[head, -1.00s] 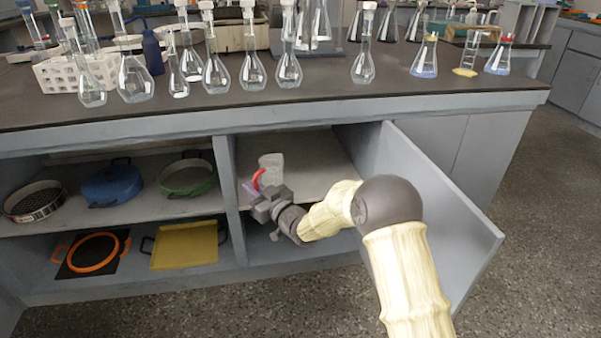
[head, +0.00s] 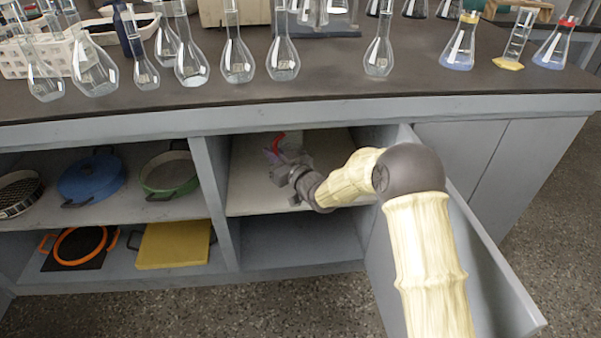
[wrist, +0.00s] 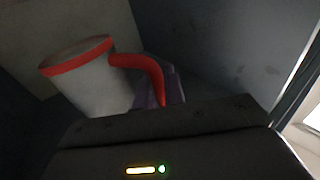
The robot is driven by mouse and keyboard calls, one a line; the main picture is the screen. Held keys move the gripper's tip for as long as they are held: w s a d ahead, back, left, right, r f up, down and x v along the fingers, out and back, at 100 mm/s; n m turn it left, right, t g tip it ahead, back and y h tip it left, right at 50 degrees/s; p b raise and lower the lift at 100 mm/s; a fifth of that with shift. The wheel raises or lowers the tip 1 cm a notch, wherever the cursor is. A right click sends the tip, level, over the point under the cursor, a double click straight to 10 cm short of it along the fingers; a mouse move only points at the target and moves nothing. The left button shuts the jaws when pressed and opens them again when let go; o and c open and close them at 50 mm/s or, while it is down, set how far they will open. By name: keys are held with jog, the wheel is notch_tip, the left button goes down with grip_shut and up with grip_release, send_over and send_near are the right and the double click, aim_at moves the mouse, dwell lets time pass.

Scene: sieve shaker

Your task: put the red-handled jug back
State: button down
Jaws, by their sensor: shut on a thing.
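The red-handled jug (wrist: 90,80) is whitish with a red rim band and a curved red handle (wrist: 150,72). In the head view only its red handle (head: 279,143) shows clearly, inside the open cupboard bay; the body is mostly hidden or pale against the shelf. My gripper (head: 275,160) is shut on the handle, with a purplish finger (wrist: 165,90) beside it in the wrist view. The jug is over the upper shelf (head: 245,195) of the bay. I cannot tell whether its base touches the shelf. It looks tilted in the wrist view.
The open cupboard door (head: 450,250) stands to the right of my arm. A divider (head: 217,200) separates the bay from shelves with a blue pan (head: 92,180), a green pan (head: 170,173) and a yellow tray (head: 172,244). Glass flasks (head: 283,60) stand on the bench above.

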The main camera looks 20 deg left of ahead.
jog(key=shift+w, duration=0.45)
jog(key=shift+r, duration=0.1)
jog(key=shift+f+b, duration=1.35)
jog(key=shift+f, duration=1.2)
notch_tip(320, 180, down, 5)
jog(key=b, duration=0.3)
